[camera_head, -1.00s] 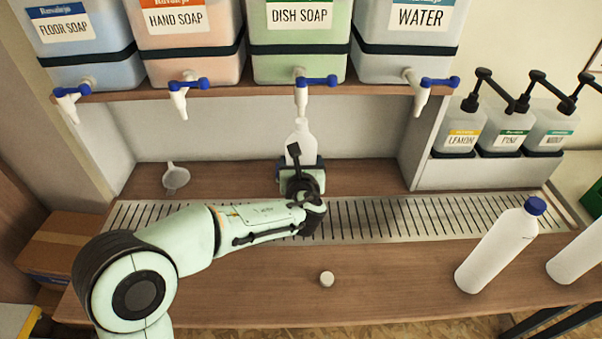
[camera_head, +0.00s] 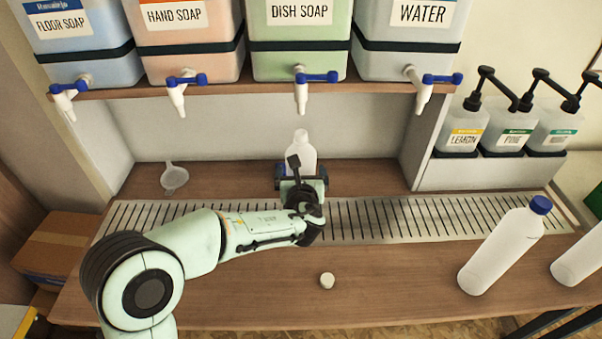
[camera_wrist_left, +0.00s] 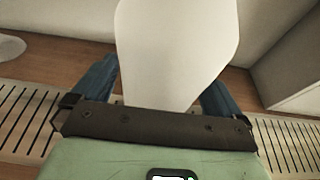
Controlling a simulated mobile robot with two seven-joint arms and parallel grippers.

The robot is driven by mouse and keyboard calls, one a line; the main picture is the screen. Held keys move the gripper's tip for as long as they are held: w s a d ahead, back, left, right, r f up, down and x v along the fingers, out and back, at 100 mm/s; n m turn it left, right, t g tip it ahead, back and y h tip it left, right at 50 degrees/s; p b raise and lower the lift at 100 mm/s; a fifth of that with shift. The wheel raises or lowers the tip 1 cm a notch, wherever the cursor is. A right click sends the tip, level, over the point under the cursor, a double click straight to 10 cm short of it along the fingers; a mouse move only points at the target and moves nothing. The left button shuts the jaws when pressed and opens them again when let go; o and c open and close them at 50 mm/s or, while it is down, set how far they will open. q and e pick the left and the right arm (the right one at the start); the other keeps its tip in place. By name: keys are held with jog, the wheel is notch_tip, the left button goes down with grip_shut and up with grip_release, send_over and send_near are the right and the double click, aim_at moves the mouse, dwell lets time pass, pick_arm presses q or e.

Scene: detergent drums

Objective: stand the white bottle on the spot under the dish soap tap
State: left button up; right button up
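The white bottle (camera_head: 301,152) is upright and uncapped beneath the dish soap tap (camera_head: 302,97), with a gap between its mouth and the nozzle. My left gripper (camera_head: 301,172) is around its lower part. In the left wrist view, the bottle (camera_wrist_left: 172,50) is between the two spread fingers (camera_wrist_left: 160,82), which look apart from its sides. The gripper hides the bottle's base and the spot under it. My right gripper is in neither view.
A white funnel (camera_head: 174,178) lies left of the bottle. The slotted drain strip (camera_head: 400,218) is mostly clear. Other taps hang along the shelf.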

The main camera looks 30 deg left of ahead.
pick_arm(q)
jog(key=shift+s+d+r, duration=0.15)
jog(key=shift+s+r, duration=0.05)
jog(key=shift+r, duration=0.1)
jog(key=p+v, duration=0.1)
jog(key=v, duration=1)
jog(key=shift+s, duration=0.25)
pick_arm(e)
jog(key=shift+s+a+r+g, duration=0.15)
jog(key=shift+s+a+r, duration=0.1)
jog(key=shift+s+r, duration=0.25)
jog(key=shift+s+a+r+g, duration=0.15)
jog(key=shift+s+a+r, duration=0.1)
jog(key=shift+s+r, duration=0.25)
pick_arm(q)
jog(key=shift+r+p, duration=0.1)
jog(key=shift+p, duration=0.2)
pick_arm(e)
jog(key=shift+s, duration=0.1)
